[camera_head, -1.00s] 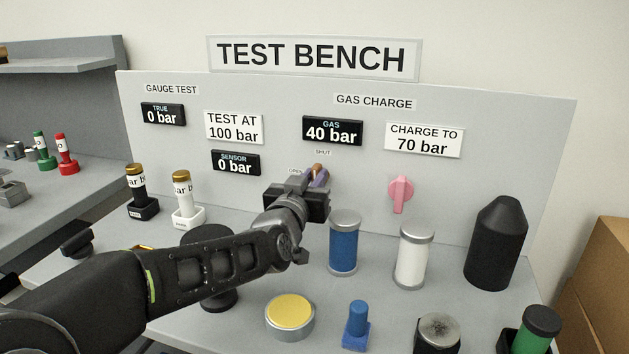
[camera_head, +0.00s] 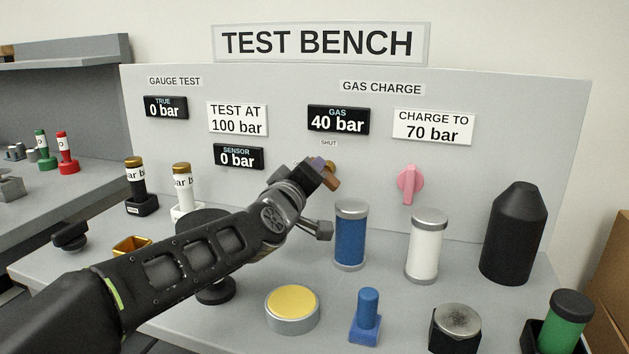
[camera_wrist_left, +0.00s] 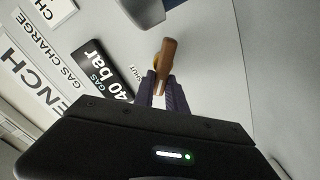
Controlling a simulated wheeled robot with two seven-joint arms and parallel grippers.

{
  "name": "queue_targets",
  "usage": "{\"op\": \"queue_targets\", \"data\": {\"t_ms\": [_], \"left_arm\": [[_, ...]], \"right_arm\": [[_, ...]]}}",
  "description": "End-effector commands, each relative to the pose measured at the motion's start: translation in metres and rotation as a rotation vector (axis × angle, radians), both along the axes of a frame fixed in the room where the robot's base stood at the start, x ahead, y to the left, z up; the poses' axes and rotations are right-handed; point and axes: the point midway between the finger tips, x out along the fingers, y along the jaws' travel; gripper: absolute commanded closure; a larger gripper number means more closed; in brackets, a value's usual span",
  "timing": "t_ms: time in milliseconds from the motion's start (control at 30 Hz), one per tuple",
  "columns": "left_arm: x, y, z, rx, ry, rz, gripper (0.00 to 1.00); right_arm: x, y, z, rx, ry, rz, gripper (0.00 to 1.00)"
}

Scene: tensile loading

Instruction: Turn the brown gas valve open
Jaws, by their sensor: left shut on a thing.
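The brown gas valve (camera_head: 332,180) is on the upright panel below the gas display (camera_head: 338,119), which reads 40 bar. Its handle is tilted, with its free end toward the lower right in the head view. My left gripper (camera_head: 319,168) is shut on the brown handle, and its purple fingers cover part of it. In the left wrist view the handle (camera_wrist_left: 168,58) sticks out between the fingertips (camera_wrist_left: 161,88). The SHUT label (camera_head: 328,143) shows above the valve; the other label is mostly hidden behind the gripper. My right gripper is not in view.
A pink valve (camera_head: 409,185) is right of the brown one. A blue cylinder (camera_head: 350,238) and a white cylinder (camera_head: 427,246) stand close below on the bench. A black cone-topped bottle (camera_head: 513,235) is at the right. A yellow-topped button (camera_head: 292,307) is in front.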

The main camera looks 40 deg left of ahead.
Motion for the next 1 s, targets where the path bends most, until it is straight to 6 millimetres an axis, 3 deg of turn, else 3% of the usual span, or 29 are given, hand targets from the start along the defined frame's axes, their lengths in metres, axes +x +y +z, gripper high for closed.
{"op": "queue_targets", "data": {"t_ms": [600,1000], "left_arm": [[-0.001,0.004,-0.012,-0.52,-0.181,-0.001,1.0],[-0.001,0.005,-0.013,-0.665,-0.232,0.0,1.0]], "right_arm": [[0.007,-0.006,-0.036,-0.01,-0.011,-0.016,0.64],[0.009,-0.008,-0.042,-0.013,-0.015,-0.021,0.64]]}}
